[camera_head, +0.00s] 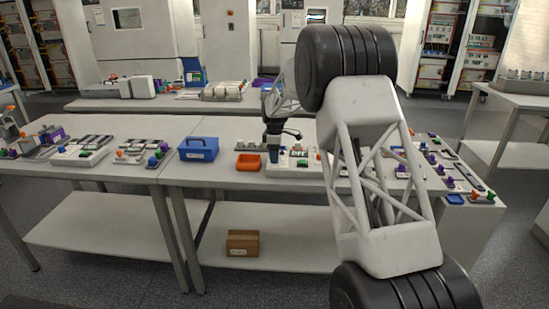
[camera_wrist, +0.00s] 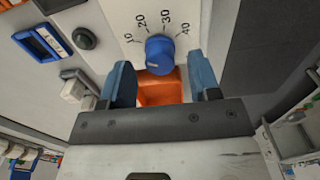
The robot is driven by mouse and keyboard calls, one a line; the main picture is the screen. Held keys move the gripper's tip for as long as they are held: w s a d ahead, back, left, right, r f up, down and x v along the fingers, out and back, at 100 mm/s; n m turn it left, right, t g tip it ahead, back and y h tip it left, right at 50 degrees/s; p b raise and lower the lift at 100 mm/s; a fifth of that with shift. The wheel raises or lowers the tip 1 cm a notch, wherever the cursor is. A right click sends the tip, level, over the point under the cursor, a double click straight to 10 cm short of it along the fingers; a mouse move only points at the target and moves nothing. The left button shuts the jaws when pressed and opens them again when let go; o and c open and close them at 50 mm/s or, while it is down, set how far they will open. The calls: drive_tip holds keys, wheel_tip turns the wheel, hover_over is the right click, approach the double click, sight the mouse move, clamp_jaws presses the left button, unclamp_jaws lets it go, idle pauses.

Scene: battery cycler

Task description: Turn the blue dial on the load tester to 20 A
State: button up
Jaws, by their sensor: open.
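The blue dial (camera_wrist: 160,54) sits on the pale panel of the load tester (camera_wrist: 120,12) in the wrist view. The printed marks 10, 20, 30 and 40 fan around it. I cannot make out which mark its pointer faces. My gripper (camera_wrist: 161,66) is open, its two blue fingers showing to the left and right of the dial's lower part. I see no contact, and the depth between fingertips and dial is unclear. In the head view my gripper (camera_head: 274,141) is small and over the table beside the devices; the dial cannot be made out there.
An orange block-like thing (camera_wrist: 162,88) shows between the fingers, below the dial. A blue-framed display (camera_wrist: 40,42) and a dark round button (camera_wrist: 85,38) lie to the left. In the head view, an orange bin (camera_head: 248,162) and a blue caddy (camera_head: 198,149) stand left of my gripper.

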drive_tip(key=shift+f, duration=1.05)
drive_tip(key=c, duration=0.9)
